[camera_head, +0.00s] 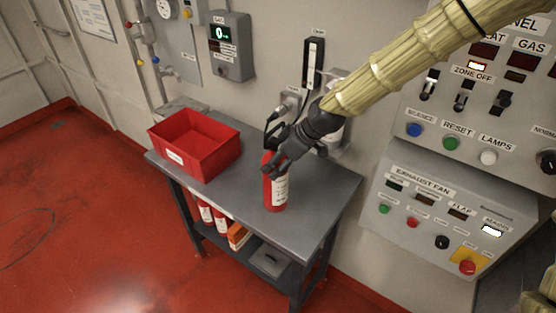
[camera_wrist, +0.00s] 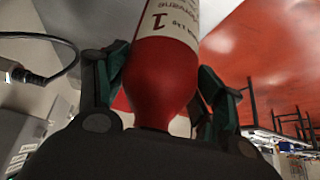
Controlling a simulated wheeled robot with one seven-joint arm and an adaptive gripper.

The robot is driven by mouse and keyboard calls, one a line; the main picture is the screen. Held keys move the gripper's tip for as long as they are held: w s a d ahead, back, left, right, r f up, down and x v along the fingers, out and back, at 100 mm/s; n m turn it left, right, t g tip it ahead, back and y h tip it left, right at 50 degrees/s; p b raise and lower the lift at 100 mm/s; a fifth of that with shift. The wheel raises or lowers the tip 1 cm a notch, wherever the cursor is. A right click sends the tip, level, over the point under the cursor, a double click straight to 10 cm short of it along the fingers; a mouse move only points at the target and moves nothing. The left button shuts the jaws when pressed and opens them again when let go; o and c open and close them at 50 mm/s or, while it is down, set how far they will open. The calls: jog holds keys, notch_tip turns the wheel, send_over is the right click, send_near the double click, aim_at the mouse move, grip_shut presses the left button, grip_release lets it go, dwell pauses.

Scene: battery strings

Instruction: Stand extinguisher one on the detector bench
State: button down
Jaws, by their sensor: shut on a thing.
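Extinguisher one (camera_head: 275,192) is a red cylinder with a white label, upright over the grey detector bench (camera_head: 322,208), right of the bench's middle. Its base appears to rest on the bench top, though I cannot tell for sure that it touches. My gripper (camera_head: 275,163) comes from the upper right and is shut around its upper part. In the wrist view the extinguisher (camera_wrist: 162,65) lies between my two dark fingers (camera_wrist: 158,85), and its label shows a "1". Its top end is hidden by my gripper in the head view.
A red open bin (camera_head: 193,145) stands on the bench's left part. A control panel (camera_head: 440,210) is on the wall at right. The bench's front right is bare.

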jog(key=shift+c, duration=1.2)
grip_release()
jog(key=shift+r, duration=0.2)
jog(key=b+v, duration=0.3)
jog(key=v, duration=0.9)
jog(key=shift+f, duration=0.1)
